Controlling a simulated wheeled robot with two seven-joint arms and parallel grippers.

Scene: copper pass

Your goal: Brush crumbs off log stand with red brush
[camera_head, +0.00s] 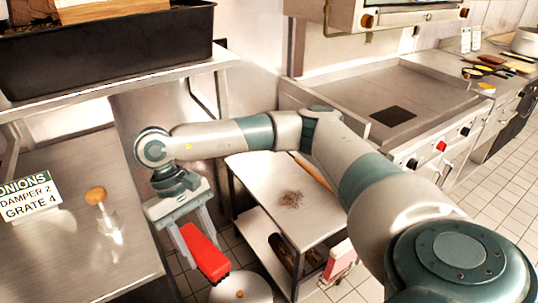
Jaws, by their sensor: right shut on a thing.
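The log stand (257,172) is a low metal table in the middle of the view, with a lower shelf. A patch of brown crumbs (290,198) lies on its top. Logs (283,254) show on the shelf below. My right gripper (196,242) points down to the left of the stand, apart from the crumbs. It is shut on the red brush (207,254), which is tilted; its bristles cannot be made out. My right arm hides part of the stand's back and right side. My left gripper is not in view.
A steel counter (75,255) at left holds an onions sign (28,198) and a small orange-topped item (96,196). A round metal lid-like thing (241,287) is below the brush. A pink-and-white box (340,261) stands right of the stand. A griddle (425,95) is behind.

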